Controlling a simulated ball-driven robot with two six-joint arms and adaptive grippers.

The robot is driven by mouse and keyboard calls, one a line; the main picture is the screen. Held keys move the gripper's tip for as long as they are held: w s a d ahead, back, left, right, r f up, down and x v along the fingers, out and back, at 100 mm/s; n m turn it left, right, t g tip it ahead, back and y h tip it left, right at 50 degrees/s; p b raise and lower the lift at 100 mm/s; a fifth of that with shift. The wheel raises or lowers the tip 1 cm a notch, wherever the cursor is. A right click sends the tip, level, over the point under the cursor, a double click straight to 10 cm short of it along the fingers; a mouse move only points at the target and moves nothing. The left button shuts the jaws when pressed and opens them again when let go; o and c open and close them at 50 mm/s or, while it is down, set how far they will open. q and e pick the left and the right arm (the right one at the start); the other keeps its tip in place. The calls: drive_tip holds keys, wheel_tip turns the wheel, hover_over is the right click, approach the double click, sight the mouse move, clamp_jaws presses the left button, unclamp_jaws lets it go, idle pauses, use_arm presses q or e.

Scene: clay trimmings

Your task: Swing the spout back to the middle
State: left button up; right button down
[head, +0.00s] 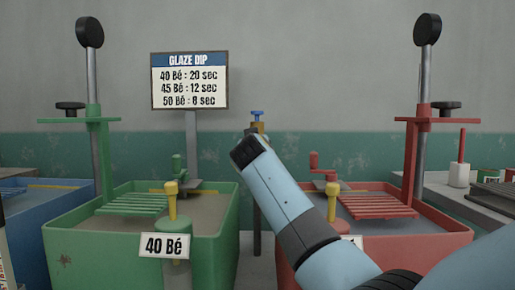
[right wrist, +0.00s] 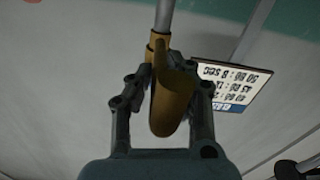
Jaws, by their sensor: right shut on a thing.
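The spout (right wrist: 172,102) is a brass-yellow curved piece joined to a grey pipe (right wrist: 164,16) in the right wrist view. My right gripper (right wrist: 166,76) is shut on it, with one finger on each side. In the head view my right arm reaches in from the lower right to the post between the green and red tanks. It hides the gripper and most of the spout there. The spout's angle relative to the tanks cannot be told. My left gripper is not in view.
A green tank (head: 215,240) with a 40 Bé label stands on the left, a red tank (head: 440,243) on the right. Each has a raised rack and upright post. A GLAZE DIP sign (head: 190,80) stands behind. A blue tank (head: 62,230) sits far left.

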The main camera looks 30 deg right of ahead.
drive_tip(key=c, duration=1.2)
unclamp_jaws()
drive_tip(key=shift+c, duration=0.2)
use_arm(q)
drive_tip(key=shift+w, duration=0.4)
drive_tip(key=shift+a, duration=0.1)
use_arm(e)
drive_tip(key=shift+a, duration=0.1)
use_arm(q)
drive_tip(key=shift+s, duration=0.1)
use_arm(e)
drive_tip(key=shift+s, duration=0.1)
drive_tip(key=v, duration=0.7)
drive_tip(key=shift+s+a, duration=0.1)
drive_tip(key=shift+a, duration=0.05)
